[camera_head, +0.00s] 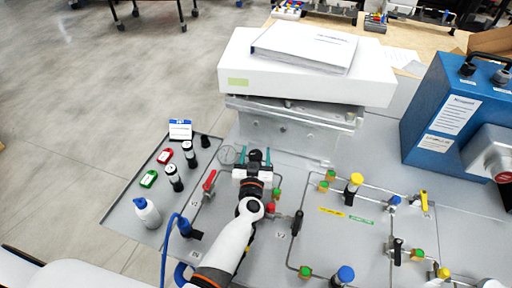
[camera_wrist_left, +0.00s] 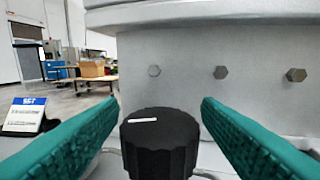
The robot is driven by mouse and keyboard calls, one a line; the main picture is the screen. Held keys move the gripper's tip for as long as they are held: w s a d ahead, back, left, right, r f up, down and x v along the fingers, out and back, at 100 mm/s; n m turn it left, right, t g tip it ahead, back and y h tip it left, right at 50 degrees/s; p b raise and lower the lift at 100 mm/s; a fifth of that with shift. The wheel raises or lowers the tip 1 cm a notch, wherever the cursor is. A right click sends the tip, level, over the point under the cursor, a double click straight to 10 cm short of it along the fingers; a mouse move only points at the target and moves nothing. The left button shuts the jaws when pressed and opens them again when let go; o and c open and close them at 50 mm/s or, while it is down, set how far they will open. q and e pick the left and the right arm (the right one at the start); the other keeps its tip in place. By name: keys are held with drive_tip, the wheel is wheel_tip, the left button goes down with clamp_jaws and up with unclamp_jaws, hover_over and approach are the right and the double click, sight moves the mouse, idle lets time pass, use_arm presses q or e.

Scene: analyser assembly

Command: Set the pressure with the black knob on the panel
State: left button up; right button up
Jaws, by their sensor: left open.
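The black knob (camera_wrist_left: 160,145) has a ribbed side and a white mark on its flat top, which runs roughly left to right in the left wrist view. My left gripper (camera_wrist_left: 160,108) is open, with one teal finger on each side of the knob. Clear gaps show between the upper finger parts and the knob; I cannot see contact. In the head view my left gripper (camera_head: 254,155) is over the panel (camera_head: 230,215), in front of the metal block. My right gripper is not in view.
A metal block (camera_head: 290,130) with bolts stands right behind the gripper, under a white box (camera_head: 300,75). A red-handled valve (camera_head: 209,181) is close at left, and a black-handled valve (camera_head: 297,222) at right. A tray (camera_head: 122,222) with bottles lies further left.

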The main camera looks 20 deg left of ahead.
use_arm(q)
drive_tip(key=shift+r, duration=0.1)
drive_tip(key=shift+c, duration=0.6)
drive_tip(key=c, duration=0.9)
drive_tip(key=shift+o, duration=0.2)
drive_tip(key=shift+r+m+h, duration=0.1)
drive_tip(key=shift+m+h, duration=0.3)
drive_tip(key=shift+h, duration=0.1)
drive_tip(key=shift+a+m+h+p, duration=0.1)
drive_tip(key=shift+m+h+p, duration=0.25)
drive_tip(key=shift+h, duration=0.25)
drive_tip(key=shift+m+h+b, duration=0.35)
drive_tip(key=shift+m+h, duration=0.4)
drive_tip(key=shift+h, duration=0.55)
use_arm(e)
drive_tip(key=shift+s, duration=0.95)
use_arm(q)
drive_tip(key=o, duration=1)
